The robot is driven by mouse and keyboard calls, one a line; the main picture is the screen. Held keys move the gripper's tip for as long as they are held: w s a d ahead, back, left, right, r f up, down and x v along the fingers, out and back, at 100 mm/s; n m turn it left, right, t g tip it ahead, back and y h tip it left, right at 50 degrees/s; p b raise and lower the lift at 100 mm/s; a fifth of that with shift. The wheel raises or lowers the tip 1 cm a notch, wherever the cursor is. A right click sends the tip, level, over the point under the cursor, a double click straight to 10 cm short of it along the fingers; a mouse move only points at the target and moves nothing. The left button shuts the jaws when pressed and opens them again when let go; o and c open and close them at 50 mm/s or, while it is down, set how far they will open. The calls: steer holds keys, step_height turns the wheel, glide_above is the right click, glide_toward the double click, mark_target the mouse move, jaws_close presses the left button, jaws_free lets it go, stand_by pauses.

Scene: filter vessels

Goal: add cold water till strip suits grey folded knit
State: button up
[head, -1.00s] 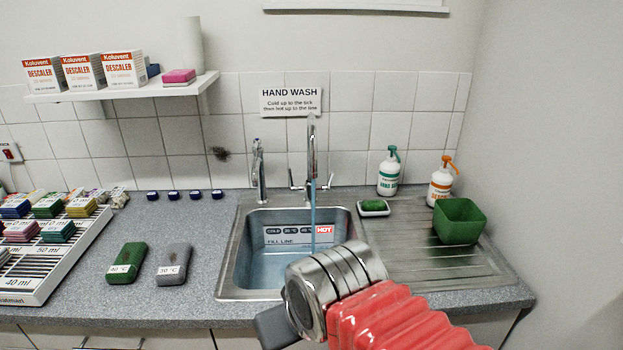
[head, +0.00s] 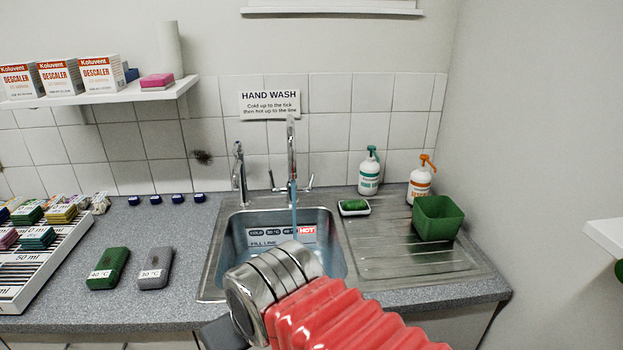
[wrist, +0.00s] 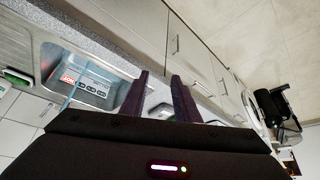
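The grey folded knit (head: 155,268) lies on the worktop left of the sink (head: 212,288), with a label that seems to read 30 °C. A green folded piece (head: 108,268) labelled 40 °C lies beside it. The temperature strip (head: 280,232) on the sink's back wall has its red HOT field lit, above a FILL LINE mark. A thin bluish stream (head: 294,205) runs from the mixer tap (head: 291,160) into the sink. In the wrist view my gripper (wrist: 160,88) has its fingers apart, with nothing seen between them. My arm hides the sink's front.
A rack of coloured blocks (head: 48,262) stands at the left. A green tub (head: 437,218), two pump bottles (head: 369,172) and a soap dish (head: 354,207) are on the right. A white shelf edge (head: 605,238) juts in at far right. Descaler boxes (head: 60,77) sit on the wall shelf.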

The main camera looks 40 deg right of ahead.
steer(key=w+d+r+m+t+h, duration=0.25)
steer(key=w+d+t+h, duration=0.3)
steer(key=w+d, duration=2)
steer(key=m+t, duration=0.2)
steer(key=t, duration=0.4)
glide_toward(312, 182)
steer(key=s+a+r, duration=0.2)
steer(key=s, duration=0.1)
steer(key=shift+s+g+h, duration=0.15)
steer(key=shift+g+h, duration=0.1)
steer(key=shift+h, duration=0.2)
steer(key=shift+x, duration=6.95)
steer(key=shift+r, duration=0.1)
steer(key=shift+c, duration=0.3)
jaws_close()
